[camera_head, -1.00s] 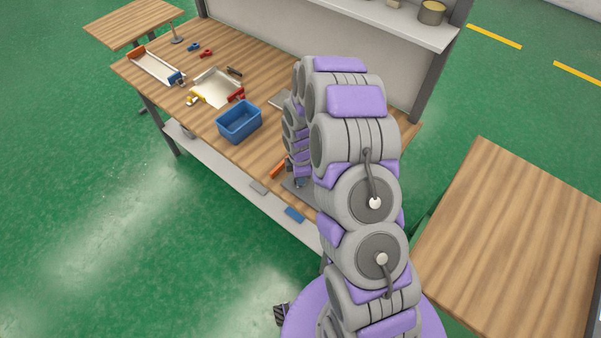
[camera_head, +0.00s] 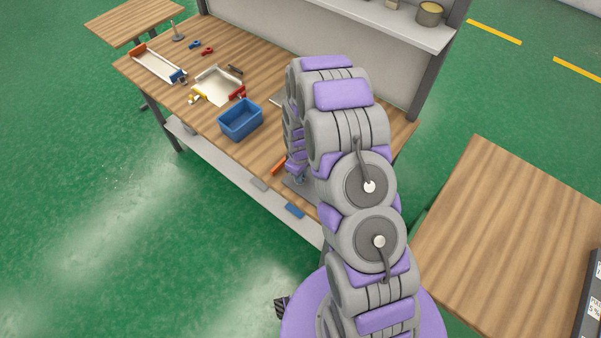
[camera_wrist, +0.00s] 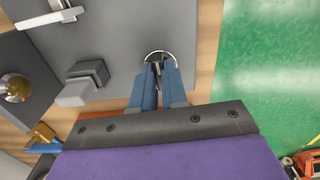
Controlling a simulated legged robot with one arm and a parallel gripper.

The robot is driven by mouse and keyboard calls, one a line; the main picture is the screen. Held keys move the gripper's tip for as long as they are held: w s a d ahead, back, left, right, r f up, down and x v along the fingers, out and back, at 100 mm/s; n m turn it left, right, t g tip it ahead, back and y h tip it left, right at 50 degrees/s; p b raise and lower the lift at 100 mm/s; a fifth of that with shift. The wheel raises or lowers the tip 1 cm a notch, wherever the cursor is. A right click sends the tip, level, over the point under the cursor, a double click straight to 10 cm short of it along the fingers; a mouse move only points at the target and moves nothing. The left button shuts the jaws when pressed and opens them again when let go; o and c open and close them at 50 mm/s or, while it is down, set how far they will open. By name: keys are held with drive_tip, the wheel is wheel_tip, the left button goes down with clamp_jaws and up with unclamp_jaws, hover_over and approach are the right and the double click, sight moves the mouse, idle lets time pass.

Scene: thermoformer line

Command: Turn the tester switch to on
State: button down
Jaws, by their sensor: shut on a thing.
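In the wrist view, my gripper (camera_wrist: 161,68) has its two blue fingers closed at a small round switch (camera_wrist: 159,56) with a pale ring around it. The switch is on a grey plate (camera_wrist: 125,30) near the plate's right edge. The fingertips cover most of the switch, so its handle and the way it points are hard to read. In the head view, my gripper is low over the front edge of the workbench (camera_head: 200,50), mostly hidden behind my own arm, and the switch cannot be made out.
In the head view, a blue bin (camera_head: 240,119) stands on the workbench.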

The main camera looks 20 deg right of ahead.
drive_tip(key=shift+w+r+m, duration=0.15)
drive_tip(key=shift+w+m, duration=0.15)
drive_tip(key=shift+m, duration=0.1)
drive_tip(key=c, duration=1.3)
unclamp_jaws()
drive_tip(key=shift+o, duration=0.7)
drive_tip(key=shift+s, duration=0.15)
wheel_tip(320, 180, up, 17)
drive_tip(key=p, duration=0.1)
drive_tip(key=shift+a, duration=0.1)
